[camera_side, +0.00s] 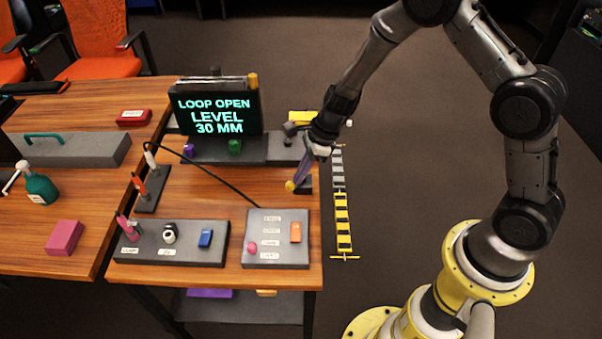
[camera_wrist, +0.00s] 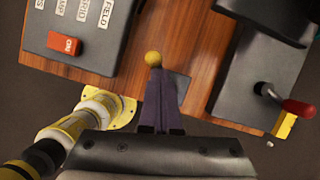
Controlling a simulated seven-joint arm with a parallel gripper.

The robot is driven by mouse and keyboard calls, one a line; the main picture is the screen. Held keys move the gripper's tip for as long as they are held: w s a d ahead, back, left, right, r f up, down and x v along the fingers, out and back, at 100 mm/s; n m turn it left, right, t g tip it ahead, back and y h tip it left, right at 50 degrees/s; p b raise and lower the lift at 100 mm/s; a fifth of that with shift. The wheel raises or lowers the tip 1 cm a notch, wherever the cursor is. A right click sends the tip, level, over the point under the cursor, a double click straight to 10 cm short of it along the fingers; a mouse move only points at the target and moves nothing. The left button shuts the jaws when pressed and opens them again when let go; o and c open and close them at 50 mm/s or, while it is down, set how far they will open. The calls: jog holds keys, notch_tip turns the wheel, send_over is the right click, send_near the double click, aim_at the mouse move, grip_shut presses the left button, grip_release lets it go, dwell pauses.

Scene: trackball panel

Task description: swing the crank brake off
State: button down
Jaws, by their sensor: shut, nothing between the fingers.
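A yellow ball knob (camera_side: 290,186) stands at the right part of the desk, beside a small dark base (camera_side: 305,188). In the wrist view the yellow ball (camera_wrist: 153,58) lies just past the tips of my gripper (camera_wrist: 157,73), over the dark base plate (camera_wrist: 181,86). My gripper (camera_side: 297,182) reaches down from the upper right, its purple fingers shut and empty. Fingertips and ball look very close; I cannot tell whether they touch. The lever's stem is mostly hidden by the fingers. A crank with a red handle (camera_wrist: 298,107) sits on a dark grey block at the right.
A panel with an orange switch (camera_side: 295,232) stands in front of the ball. Behind are a grey console with a purple knob (camera_side: 188,150) and green knob (camera_side: 234,146), and a screen (camera_side: 215,108) reading LOOP OPEN, LEVEL 30 MM. A black cable crosses the desk.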

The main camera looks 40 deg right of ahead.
jog(key=shift+w+a+m+t+h, duration=0.1)
jog(key=shift+w+m+t+h, duration=0.2)
jog(key=shift+m, duration=0.85)
jog(key=shift+w+a+m+t+h, duration=0.1)
jog(key=shift+w+m+t+h, duration=0.15)
jog(key=shift+m, duration=0.9)
dwell(2.3)
jog(key=shift+s+d, duration=0.1)
jog(key=shift+d, duration=0.05)
dwell(0.8)
jog(key=shift+s+d, duration=0.1)
jog(key=shift+d, duration=0.6)
jog(key=shift+s+d, duration=0.4)
jog(key=shift+d, duration=0.05)
jog(key=shift+s+d, duration=1.05)
jog(key=v, duration=1)
jog(key=shift+w, duration=0.25)
